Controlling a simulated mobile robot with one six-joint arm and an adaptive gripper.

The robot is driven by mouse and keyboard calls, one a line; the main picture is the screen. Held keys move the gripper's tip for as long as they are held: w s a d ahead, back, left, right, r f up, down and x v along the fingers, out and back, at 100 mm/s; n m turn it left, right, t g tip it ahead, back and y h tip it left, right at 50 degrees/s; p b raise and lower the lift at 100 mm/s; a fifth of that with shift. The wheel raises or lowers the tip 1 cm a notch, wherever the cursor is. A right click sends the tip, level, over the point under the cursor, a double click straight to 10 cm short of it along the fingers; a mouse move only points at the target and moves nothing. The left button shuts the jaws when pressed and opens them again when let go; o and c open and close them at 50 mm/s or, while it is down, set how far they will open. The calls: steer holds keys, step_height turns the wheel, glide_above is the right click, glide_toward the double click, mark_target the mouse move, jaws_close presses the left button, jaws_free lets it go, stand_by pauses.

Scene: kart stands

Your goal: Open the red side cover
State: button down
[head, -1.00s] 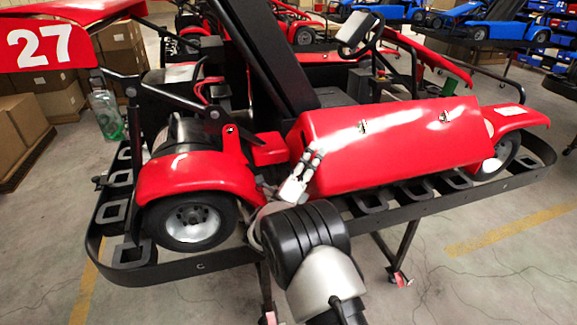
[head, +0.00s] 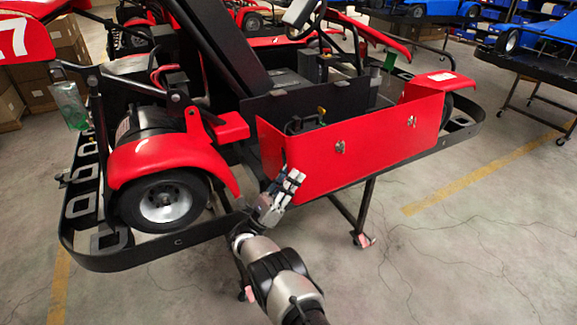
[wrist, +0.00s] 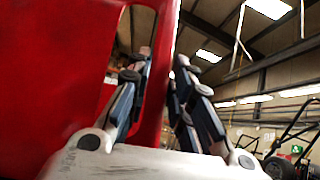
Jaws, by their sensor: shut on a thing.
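The red side cover (head: 362,148) of the kart is swung outward and down in the head view, with two latches on its face. The bay behind it shows open, with dark parts and a yellow-topped piece inside. My gripper (head: 290,180) is at the cover's left edge, with the fingers around that edge. In the wrist view the red cover (wrist: 60,80) fills the left side. A red edge runs between the two fingers of my gripper (wrist: 158,85), which are shut on it. The exact finger contact is partly hidden.
The kart's red rear fender and wheel (head: 163,200) stand left of my gripper. A black bumper rail (head: 150,252) runs around the kart, which rests on a stand with legs. Grey floor in front is clear. A blue kart (head: 545,50) stands at the far right.

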steer(key=shift+f, duration=0.2)
steer(key=c, duration=1.6)
jaws_free()
steer(key=shift+w+a, duration=0.1)
